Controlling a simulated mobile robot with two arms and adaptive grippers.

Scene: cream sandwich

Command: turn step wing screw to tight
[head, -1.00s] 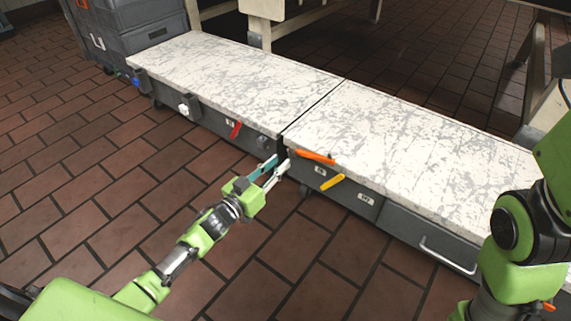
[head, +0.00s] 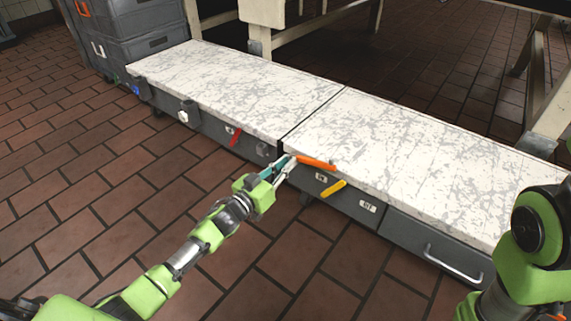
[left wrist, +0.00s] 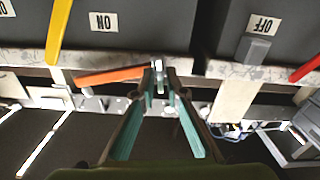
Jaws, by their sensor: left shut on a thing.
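My left gripper (head: 288,161) reaches the front edge of the long marble-topped bench, at the seam between its two halves. In the left wrist view its teal-padded fingers (left wrist: 162,92) converge on a small pale metal piece, which I take to be the step wing screw (left wrist: 159,68). The fingertips are shut on it and partly hide it. It sits beside the inner end of an orange handle (left wrist: 112,75), which also shows in the head view (head: 317,163). My right gripper is out of view; only part of that arm shows.
A yellow handle (head: 333,188), a red handle (head: 233,136), a grey knob (head: 265,150) and a white knob (head: 183,116) stick out along the bench front. A metal bar handle (head: 452,264) is at the right. Dark crates (head: 130,40) stand at the far left. The brick floor before the bench is clear.

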